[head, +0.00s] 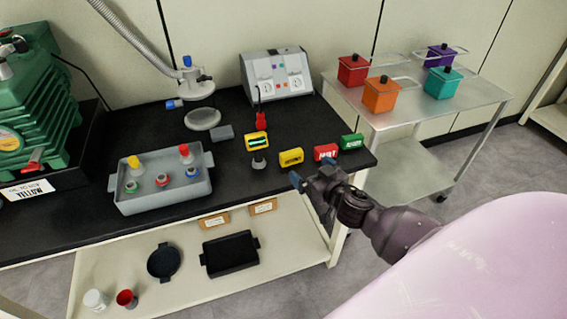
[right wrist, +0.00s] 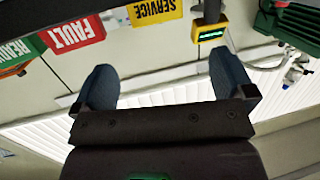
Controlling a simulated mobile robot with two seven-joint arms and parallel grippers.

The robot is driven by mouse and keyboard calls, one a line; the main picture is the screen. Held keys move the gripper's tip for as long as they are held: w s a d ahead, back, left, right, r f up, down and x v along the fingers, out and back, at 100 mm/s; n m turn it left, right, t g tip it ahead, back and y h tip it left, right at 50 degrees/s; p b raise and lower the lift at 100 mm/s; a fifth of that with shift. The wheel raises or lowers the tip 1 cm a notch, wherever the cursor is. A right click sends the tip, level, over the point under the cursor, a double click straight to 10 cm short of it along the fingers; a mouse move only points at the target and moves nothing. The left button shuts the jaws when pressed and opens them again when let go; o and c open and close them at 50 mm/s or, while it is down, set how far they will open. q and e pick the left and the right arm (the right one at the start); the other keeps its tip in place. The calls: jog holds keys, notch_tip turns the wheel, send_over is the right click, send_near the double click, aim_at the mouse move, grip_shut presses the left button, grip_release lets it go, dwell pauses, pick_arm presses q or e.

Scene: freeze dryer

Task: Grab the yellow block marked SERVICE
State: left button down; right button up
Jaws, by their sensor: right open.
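The yellow block marked SERVICE (head: 291,157) stands near the front edge of the black bench, at the left end of a short row of blocks. It also shows at the top of the right wrist view (right wrist: 155,10), its lettering upside down and its edge cut off by the frame. My right gripper (head: 312,172) is open and empty in front of the bench edge, close to the block and apart from it. In the right wrist view its two blue fingertips (right wrist: 163,75) are spread wide with nothing between them. My left gripper is out of view.
A red FAULT block (head: 325,152) and a green READY block (head: 351,141) stand to the right of the yellow one. A yellow gauge with a lit display (head: 257,142) stands to its left. A grey tray (head: 125,207) lies farther left. A metal cart (head: 400,118) stands right.

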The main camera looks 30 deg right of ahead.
aim_at(292, 152)
jog(key=w, duration=0.5)
jog(key=shift+w+d+f, duration=0.15)
jog(key=shift+w+f, duration=0.05)
jog(key=shift+f, duration=0.2)
jog(key=shift+w+d+f+b, duration=0.1)
jog(key=shift+w+f+b, duration=0.1)
jog(key=shift+w, duration=0.7)
jog(key=shift+w+d+f+b, duration=0.1)
jog(key=shift+w+f, duration=0.15)
jog(key=shift+w, duration=0.6)
jog(key=shift+w+d+f+b, duration=0.1)
jog(key=shift+w+f+b, duration=0.1)
jog(key=shift+w, duration=0.7)
jog(key=c, duration=0.9)
jog(key=shift+r, duration=0.1)
